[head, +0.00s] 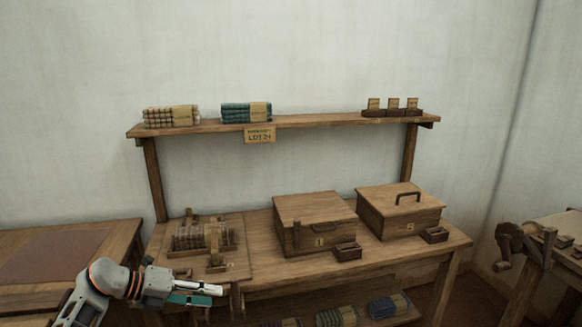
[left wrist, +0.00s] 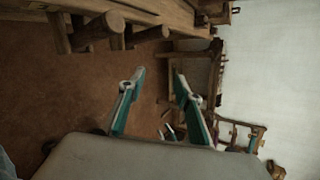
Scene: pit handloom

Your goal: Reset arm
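My left arm comes in at the lower left of the head view. Its gripper (head: 214,295), with teal fingers, points right in front of the workbench's (head: 265,260) left front edge. In the left wrist view the gripper (left wrist: 159,76) has its two teal fingers apart, with nothing held between them; floor and wooden furniture show beyond. My right arm and gripper are in neither view.
On the bench stand a wooden rack with rolls (head: 205,237), a closed box marked 1 (head: 310,215) and a handled box (head: 400,205). A shelf (head: 300,123) holds cloth bundles. Side tables stand left (head: 120,240) and right (head: 555,225). Folded cloths lie below the bench.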

